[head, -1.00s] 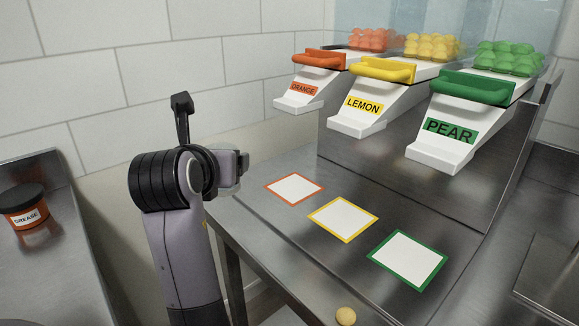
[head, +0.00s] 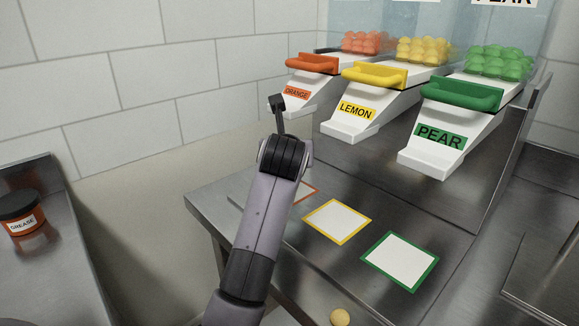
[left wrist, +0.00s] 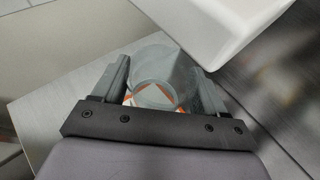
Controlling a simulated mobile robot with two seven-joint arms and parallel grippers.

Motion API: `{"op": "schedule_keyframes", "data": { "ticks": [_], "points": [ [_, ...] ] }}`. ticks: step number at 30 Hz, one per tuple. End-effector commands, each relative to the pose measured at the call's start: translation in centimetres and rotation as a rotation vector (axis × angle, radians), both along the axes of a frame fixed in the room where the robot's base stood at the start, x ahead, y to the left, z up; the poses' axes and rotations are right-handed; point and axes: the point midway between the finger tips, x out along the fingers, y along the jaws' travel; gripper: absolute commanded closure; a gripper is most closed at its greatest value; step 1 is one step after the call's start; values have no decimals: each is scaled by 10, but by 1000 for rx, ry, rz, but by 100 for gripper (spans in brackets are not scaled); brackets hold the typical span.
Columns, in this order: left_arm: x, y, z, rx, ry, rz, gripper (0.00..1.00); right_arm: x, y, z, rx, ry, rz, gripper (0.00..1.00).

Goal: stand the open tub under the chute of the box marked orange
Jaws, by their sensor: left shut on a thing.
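The box marked orange has an orange handle (head: 312,64), and its white chute (head: 300,95) slopes down at the back left. A white mat with an orange border (head: 307,190) lies below it, mostly hidden by my left arm. In the left wrist view, my left gripper (left wrist: 160,88) is shut on a clear see-through tub (left wrist: 153,92), with a finger on each side. Orange border shows through and around the tub's bottom. A white chute end (left wrist: 215,30) is close beyond the tub, to the upper right. I cannot tell whether the tub touches the table. The head view hides the tub.
Lemon (head: 360,112) and pear (head: 440,140) chutes stand to the right, with a yellow-bordered mat (head: 337,221) and a green-bordered mat (head: 400,262) below. A yellow ball (head: 340,317) lies at the front. A grease jar (head: 20,215) stands on the left counter.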

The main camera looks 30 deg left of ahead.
Motion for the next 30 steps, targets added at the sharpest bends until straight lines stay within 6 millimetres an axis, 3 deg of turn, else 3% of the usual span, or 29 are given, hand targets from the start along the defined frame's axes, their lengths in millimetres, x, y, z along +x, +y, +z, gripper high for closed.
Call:
{"op": "schedule_keyframes", "data": {
  "ticks": [10, 24, 25, 26, 27, 30],
  "points": [
    [-1, 0, -40, 3, -1, -1, 58, 0, 0, -2, 0, 2, 1, 57],
    [3, -1, -49, -1, -4, 0, 58, 0, 0, -3, -2, 1, 4, 57],
    [3, -1, -48, -1, -4, 0, 21, 0, 0, -2, -2, 2, 5, 57],
    [3, -1, -48, 0, -3, -1, 11, 0, 0, -2, -2, 3, 5, 57],
    [3, -1, -48, 0, -3, -1, 2, 0, 0, -2, -2, 3, 5, 57],
    [3, -1, -48, 0, -3, -1, 2, 0, 0, -2, -2, 2, 5, 57]
  ]
}}
